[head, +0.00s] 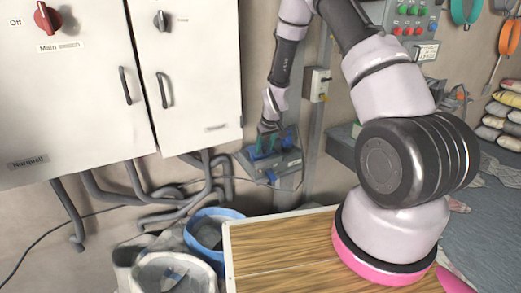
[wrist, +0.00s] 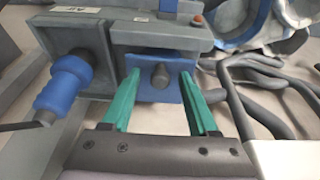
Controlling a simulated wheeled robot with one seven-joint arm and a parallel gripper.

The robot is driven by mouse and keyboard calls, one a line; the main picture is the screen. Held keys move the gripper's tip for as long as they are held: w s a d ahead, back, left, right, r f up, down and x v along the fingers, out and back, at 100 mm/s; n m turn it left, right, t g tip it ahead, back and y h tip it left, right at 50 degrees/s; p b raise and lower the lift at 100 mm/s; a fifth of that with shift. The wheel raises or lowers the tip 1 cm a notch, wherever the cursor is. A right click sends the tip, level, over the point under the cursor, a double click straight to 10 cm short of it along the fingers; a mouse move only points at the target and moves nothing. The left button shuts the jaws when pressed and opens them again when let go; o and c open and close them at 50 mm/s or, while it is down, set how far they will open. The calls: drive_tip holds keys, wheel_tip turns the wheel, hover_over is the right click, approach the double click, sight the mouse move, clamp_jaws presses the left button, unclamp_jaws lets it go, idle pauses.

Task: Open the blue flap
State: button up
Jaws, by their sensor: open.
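The blue flap (wrist: 150,88) is a small blue plate with a dark round knob (wrist: 160,75) on it, on the face of a grey box (wrist: 160,38). In the head view the grey box (head: 275,162) is low on the wall, right of the white cabinets. My gripper (wrist: 159,82) has green fingers, open, one on each side of the knob and over or close to the flap's edges. I cannot tell whether they touch it. In the head view my gripper (head: 270,142) is at the box and covers most of the flap.
A blue plug (wrist: 65,85) with a cable sticks out of the box beside the flap. Grey pipes (head: 190,190) run below the white cabinet (head: 200,75). A blue bucket (head: 212,215) and a wooden tabletop (head: 285,245) stand below. A grey post (head: 318,110) rises beside the box.

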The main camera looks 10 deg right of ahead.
sight(262, 151)
drive_tip(key=shift+c, duration=0.3)
clamp_jaws()
drive_tip(key=shift+w+a+r, duration=0.1)
drive_tip(key=shift+w+r, duration=0.1)
drive_tip(key=shift+r, duration=0.25)
drive_tip(key=shift+w+a+r, duration=0.1)
drive_tip(key=shift+w+r, duration=0.1)
drive_tip(key=shift+r, duration=0.25)
drive_tip(key=shift+w+a+r, duration=0.15)
drive_tip(key=shift+w+r, duration=0.45)
drive_tip(key=shift+r, duration=0.3)
